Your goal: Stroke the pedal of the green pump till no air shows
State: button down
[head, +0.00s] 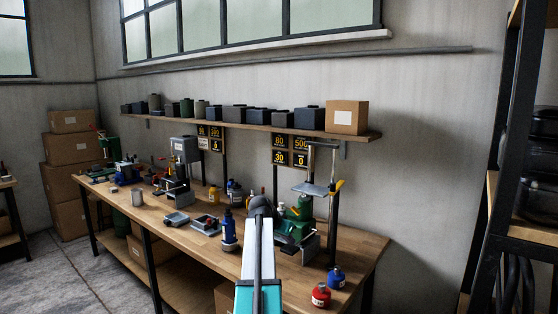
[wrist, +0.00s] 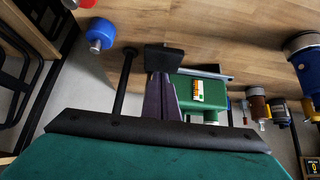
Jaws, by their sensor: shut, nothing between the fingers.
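The green pump (head: 303,213) stands on the workbench near its right end. In the wrist view its green body (wrist: 215,108) carries a small white plate with orange-yellow bars (wrist: 198,90); I cannot tell whether air shows. My gripper (head: 261,204) is over the bench at the pump's left in the head view, partly hiding it. In the wrist view my gripper (wrist: 163,78) is shut and empty, its narrow fingers beside the green body. A black block (wrist: 165,59) shows at the fingertips; I cannot tell whether it is the pedal or whether they touch.
A blue bottle (head: 229,231) stands left of my gripper. A red pot (head: 321,295) and a blue pot (head: 336,278) stand at the bench's right front. An upright post with a grey plate (head: 311,189) rises by the pump. A shelf (head: 255,127) runs above.

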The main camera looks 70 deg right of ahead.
aim_at(287, 250)
jog(key=shift+f+b, duration=0.45)
jog(key=shift+f, duration=0.4)
jog(key=shift+s+d+f+b, duration=0.15)
jog(key=shift+f+b, duration=0.5)
jog(key=shift+f, duration=0.55)
jog(key=shift+w+d+f+b, duration=0.15)
jog(key=shift+f+b, duration=0.5)
jog(key=shift+f, duration=0.5)
jog(key=shift+a+r+p, duration=0.2)
jog(key=shift+r+p, duration=0.45)
jog(key=shift+r, duration=0.75)
jog(key=shift+a+r+p, duration=0.15)
jog(key=shift+r+p, duration=0.45)
jog(key=shift+r, duration=0.8)
jog(key=shift+f, duration=0.15)
